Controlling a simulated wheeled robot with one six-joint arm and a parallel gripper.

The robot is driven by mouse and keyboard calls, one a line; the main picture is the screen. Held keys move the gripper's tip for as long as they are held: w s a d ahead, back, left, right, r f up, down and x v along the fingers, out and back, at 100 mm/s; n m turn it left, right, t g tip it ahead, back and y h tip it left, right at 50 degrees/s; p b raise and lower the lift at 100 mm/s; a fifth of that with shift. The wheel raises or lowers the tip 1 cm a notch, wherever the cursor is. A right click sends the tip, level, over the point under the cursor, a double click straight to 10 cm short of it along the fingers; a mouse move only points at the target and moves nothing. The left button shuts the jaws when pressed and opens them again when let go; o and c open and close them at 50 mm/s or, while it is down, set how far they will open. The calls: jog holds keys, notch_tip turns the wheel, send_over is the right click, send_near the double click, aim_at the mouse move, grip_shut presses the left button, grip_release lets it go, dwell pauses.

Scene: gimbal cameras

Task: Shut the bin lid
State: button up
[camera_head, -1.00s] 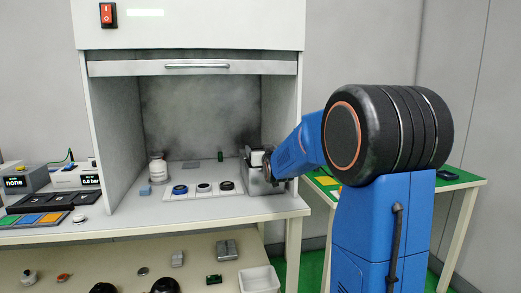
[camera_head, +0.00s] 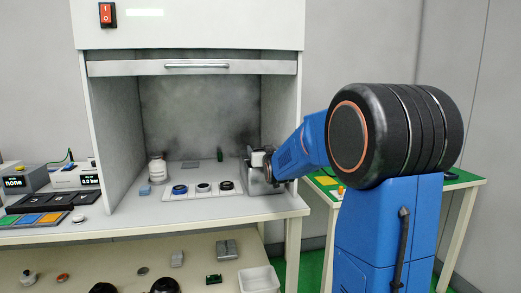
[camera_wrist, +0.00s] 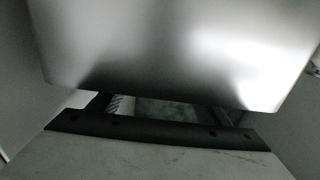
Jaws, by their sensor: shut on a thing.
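The bin is a small grey metal box (camera_head: 258,183) at the right end of the hood's work surface, against the right wall. My gripper (camera_head: 268,163) is at the bin's top, at its right side; it is small and partly hidden by my wrist in the head view. In the wrist view a broad, smooth grey metal panel (camera_wrist: 175,50), seemingly the lid, fills the upper picture and hides my fingertips. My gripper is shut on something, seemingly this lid. The lid's exact angle cannot be told.
A white tray (camera_head: 235,188) with round dishes lies left of the bin. A white-capped jar (camera_head: 157,167) and a small blue block (camera_head: 145,190) stand farther left. The hood's raised sash (camera_head: 195,67) is above. A green-topped table (camera_head: 455,178) is at the right.

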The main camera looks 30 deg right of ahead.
jog(key=v, duration=0.8)
jog(key=shift+s, duration=0.25)
jog(key=shift+a, duration=0.15)
jog(key=o, duration=1.2)
jog(key=shift+o, duration=0.2)
jog(key=shift+s, duration=0.2)
jog(key=v, duration=1.7)
jog(key=shift+s+a, duration=0.1)
